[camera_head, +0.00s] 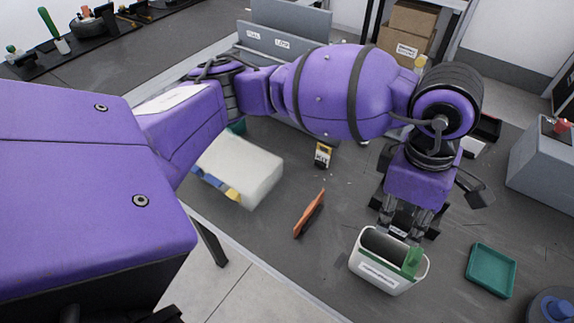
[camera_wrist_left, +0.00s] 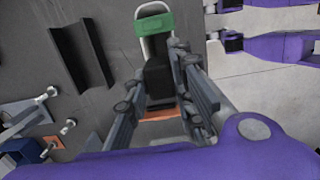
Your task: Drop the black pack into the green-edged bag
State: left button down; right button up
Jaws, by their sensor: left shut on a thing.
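The green-edged bag (camera_head: 378,278) is a pale, open-topped container with a label on its front and a green patch at its rim. It stands upright on the dark table in the head view, and its green part also shows at the top of the left wrist view (camera_wrist_left: 155,26). My left gripper (camera_head: 405,222) points down just behind the bag's rim. It is shut on a dark thing, apparently the black pack (camera_wrist_left: 158,78), which the fingers mostly hide. I cannot tell whether the pack is over the opening. My right gripper is not in view.
A green tray (camera_head: 491,270) lies right of the bag, and an orange piece (camera_head: 308,214) stands to its left. A white block (camera_head: 240,168) and a small yellow-black labelled item (camera_head: 322,155) are farther left. A grey box (camera_head: 545,165) stands at the right.

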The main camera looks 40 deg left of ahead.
aim_at(395, 232)
pick_arm(q)
jog(key=shift+f, duration=0.55)
notch_tip(395, 232, down, 4)
jog(key=shift+r+b, duration=0.15)
jog(key=shift+b, duration=0.8)
jog(key=shift+f+b, duration=0.35)
jog(key=shift+f, duration=0.4)
jog(key=shift+f+b, duration=0.35)
jog(key=shift+f, duration=0.65)
